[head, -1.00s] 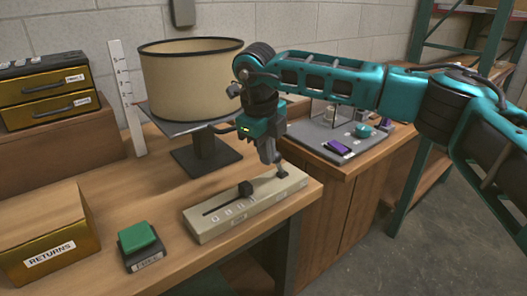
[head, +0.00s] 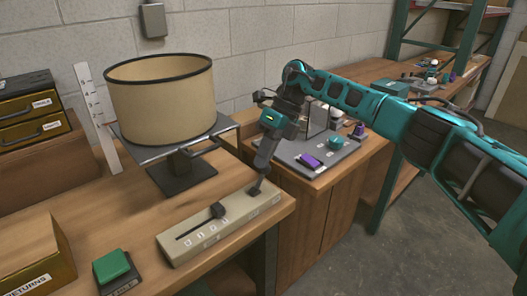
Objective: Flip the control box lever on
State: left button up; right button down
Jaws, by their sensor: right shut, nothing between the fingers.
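The beige control box (head: 225,226) lies along the front right edge of the wooden workbench. It has a long slot with a black slider knob (head: 217,210) and a row of small marked squares. A small dark lever (head: 255,188) stands at its right end. My right gripper (head: 263,165) points down at that end, fingers shut and empty, with its tips right at the lever's top. I cannot tell whether they touch the lever. My left gripper is not in view.
A lampshade (head: 160,100) on a dark stand (head: 184,170) is behind the box. A green button (head: 111,266) and a yellow returns box (head: 35,255) are at the left. A second bench with a grey tray (head: 300,152) stands beyond a gap.

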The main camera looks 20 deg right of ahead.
jog(key=shift+d+f, duration=0.1)
jog(key=shift+d, duration=0.1)
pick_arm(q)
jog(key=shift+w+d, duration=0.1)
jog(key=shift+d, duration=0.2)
pick_arm(e)
jog(key=shift+w+d, duration=0.1)
jog(key=shift+d, duration=0.1)
